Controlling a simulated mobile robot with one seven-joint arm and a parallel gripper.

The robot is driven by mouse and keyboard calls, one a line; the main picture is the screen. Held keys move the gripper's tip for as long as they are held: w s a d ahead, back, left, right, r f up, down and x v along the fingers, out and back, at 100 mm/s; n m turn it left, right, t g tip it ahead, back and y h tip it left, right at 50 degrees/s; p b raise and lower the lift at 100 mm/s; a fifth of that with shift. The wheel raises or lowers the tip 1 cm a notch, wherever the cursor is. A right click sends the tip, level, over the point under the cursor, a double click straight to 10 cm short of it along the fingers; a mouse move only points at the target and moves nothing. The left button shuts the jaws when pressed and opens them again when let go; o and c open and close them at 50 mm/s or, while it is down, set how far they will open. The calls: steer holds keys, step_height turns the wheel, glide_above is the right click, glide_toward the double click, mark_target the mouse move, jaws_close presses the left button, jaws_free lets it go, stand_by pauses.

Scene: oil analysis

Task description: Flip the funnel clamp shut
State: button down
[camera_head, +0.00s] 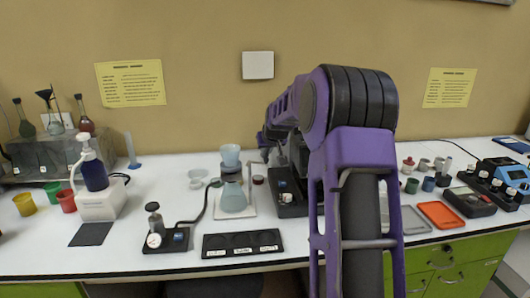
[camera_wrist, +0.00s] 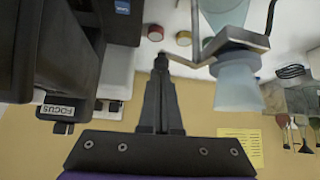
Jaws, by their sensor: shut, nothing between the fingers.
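The funnel assembly stands at mid-table in the head view: a pale blue funnel cup (camera_head: 230,154) sits above a conical flask (camera_head: 233,198). In the wrist view, which looks upside down, the frosted cup (camera_wrist: 238,82) meets a metallic clamp (camera_wrist: 236,40) at the joint, with the flask (camera_wrist: 224,12) beyond. A thin bent metal arm of the clamp reaches left towards my fingertips. My gripper (camera_wrist: 161,62) is shut and empty, its tips close to the end of that arm; I cannot tell whether they touch. In the head view my arm hides the gripper.
A dark instrument labelled FOCUS (camera_wrist: 60,112) stands close on the left in the wrist view. A black tray (camera_head: 242,245) and a gauge with a hose (camera_head: 155,238) lie in front of the flask. An orange tray (camera_head: 440,214) is at right. A wall stands behind.

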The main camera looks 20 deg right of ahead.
mark_target(263, 163)
steer(key=shift+s+a+m+h+b, duration=0.3)
steer(key=shift+m+h, duration=0.2)
steer(key=shift+m, duration=0.2)
stand_by(0.3)
steer(key=a+m+g+h, duration=0.1)
steer(key=m, duration=0.2)
steer(key=s+a+m+g+h+b, duration=0.1)
steer(key=m+g+h, duration=0.1)
steer(key=m, duration=0.2)
steer(key=s+a+m+g+h+b, duration=0.1)
steer(key=a+m+g+h, duration=0.1)
steer(key=m, duration=0.1)
steer(key=shift+m, duration=0.4)
steer(key=shift+w+d+p, duration=0.35)
steer(key=shift+w+p, duration=0.35)
